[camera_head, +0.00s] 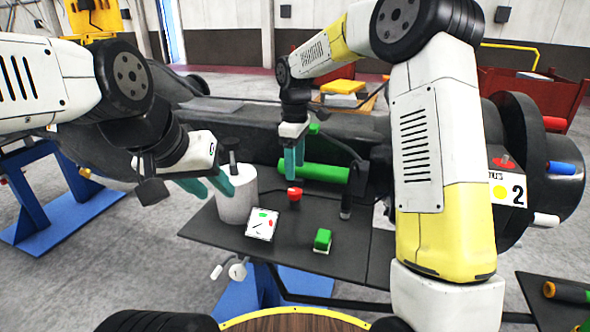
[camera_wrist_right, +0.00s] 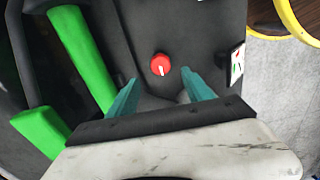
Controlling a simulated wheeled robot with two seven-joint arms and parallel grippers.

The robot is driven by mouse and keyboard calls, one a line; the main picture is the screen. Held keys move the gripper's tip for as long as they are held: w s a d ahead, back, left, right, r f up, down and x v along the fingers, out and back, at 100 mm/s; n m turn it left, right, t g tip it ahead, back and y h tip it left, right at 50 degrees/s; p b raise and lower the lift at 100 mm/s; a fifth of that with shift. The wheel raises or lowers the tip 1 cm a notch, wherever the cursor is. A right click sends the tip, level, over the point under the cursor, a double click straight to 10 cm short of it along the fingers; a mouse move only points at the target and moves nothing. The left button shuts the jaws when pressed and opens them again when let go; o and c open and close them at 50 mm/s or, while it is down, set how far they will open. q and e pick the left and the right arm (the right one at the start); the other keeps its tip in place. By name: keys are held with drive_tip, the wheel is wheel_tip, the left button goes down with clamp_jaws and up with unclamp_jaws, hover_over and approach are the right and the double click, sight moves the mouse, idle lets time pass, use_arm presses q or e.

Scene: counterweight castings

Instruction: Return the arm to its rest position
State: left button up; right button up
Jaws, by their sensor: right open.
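My right gripper (camera_head: 291,167) is open and empty in the head view, above the dark panel, close to a green bar (camera_head: 313,172). In the right wrist view its two teal fingers (camera_wrist_right: 159,80) stand apart, with a red knob (camera_wrist_right: 160,65) seen beyond the gap. The knob also shows in the head view (camera_head: 294,193), below the fingers. My left gripper (camera_head: 216,194) has its teal fingers apart, in front of a white cylinder (camera_head: 236,205) with a dark knob on top. I see nothing held in it.
A white card (camera_head: 262,224) and a green block (camera_head: 323,239) are on the dark panel (camera_head: 290,254). A large dark casting (camera_head: 527,140) with coloured handles stands at the right. Blue stands (camera_head: 62,205) are at the left. A yellow-edged wooden surface (camera_head: 295,323) is at the bottom.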

drive_tip(key=shift+r, duration=0.15)
drive_tip(key=s+d+r+m+t, duration=0.2)
drive_tip(key=s+d+r+m, duration=0.1)
drive_tip(key=s+d+r, duration=0.3)
drive_tip(key=s+d+r+m+t+y, duration=0.1)
drive_tip(key=s+d+m, duration=0.3)
drive_tip(key=s, duration=0.6)
drive_tip(key=s+d+r+m+t+y, duration=0.1)
drive_tip(key=s+d+r+m+t, duration=0.1)
drive_tip(key=s+m, duration=0.4)
drive_tip(key=s+d+t, duration=0.1)
drive_tip(key=s+d, duration=0.1)
drive_tip(key=s, duration=0.3)
drive_tip(key=shift+r+m, duration=0.3)
drive_tip(key=shift+r, duration=0.1)
drive_tip(key=shift+d, duration=0.1)
idle(1.2)
